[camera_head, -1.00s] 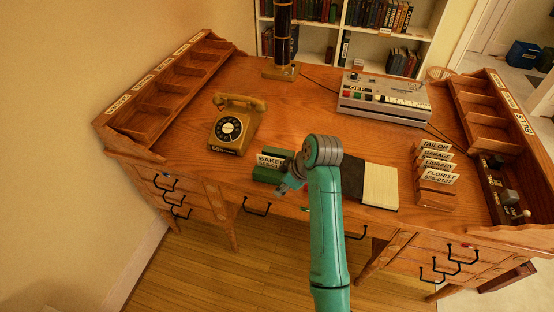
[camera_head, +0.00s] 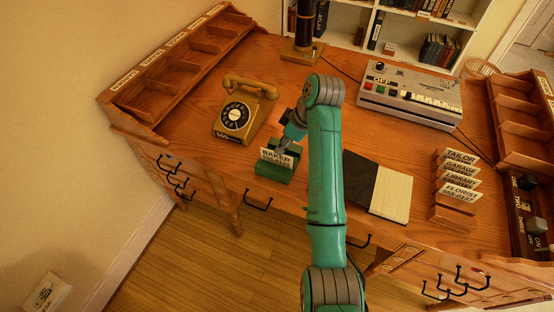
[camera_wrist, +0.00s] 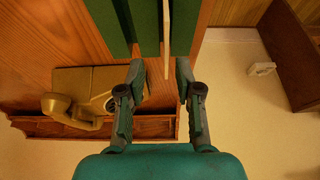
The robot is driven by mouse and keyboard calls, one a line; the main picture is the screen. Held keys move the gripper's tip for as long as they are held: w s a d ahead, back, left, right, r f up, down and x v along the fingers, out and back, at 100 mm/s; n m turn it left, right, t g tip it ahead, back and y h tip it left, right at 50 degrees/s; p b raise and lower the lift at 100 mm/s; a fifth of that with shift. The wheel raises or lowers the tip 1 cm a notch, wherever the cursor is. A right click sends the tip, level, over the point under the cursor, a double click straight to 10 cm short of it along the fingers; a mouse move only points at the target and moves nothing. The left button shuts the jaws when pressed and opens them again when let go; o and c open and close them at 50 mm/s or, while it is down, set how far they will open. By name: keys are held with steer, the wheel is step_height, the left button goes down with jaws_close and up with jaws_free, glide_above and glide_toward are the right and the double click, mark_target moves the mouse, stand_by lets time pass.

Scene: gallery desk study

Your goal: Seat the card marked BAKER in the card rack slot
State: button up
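The white BAKER card (camera_head: 275,157) stands upright in a green block (camera_head: 272,172) near the desk's front edge. In the wrist view the card (camera_wrist: 167,35) shows as a thin edge beside the green block (camera_wrist: 146,25). My gripper (camera_head: 289,136) is just behind and above the block. In the wrist view my gripper (camera_wrist: 160,72) is open, with the card's near end between its fingertips, closer to the right one. No grip on the card shows. The wooden card rack (camera_head: 453,215) stands at the right, holding the TAILOR, GARAGE, LIBRARY and FLORIST (camera_head: 461,192) cards; its front step looks bare.
A yellow telephone (camera_head: 243,108) stands left of my gripper. A grey machine (camera_head: 410,95) stands at the back right. Wooden pigeonholes (camera_head: 180,65) line the left.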

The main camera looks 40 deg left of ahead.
mark_target(276, 161)
steer(key=x, duration=0.4)
steer(key=shift+s+f, duration=0.15)
steer(key=shift+s, duration=0.3)
steer(key=shift+a+f, duration=0.15)
steer(key=shift+f, duration=0.25)
steer(key=shift+f, duration=0.25)
jaws_close()
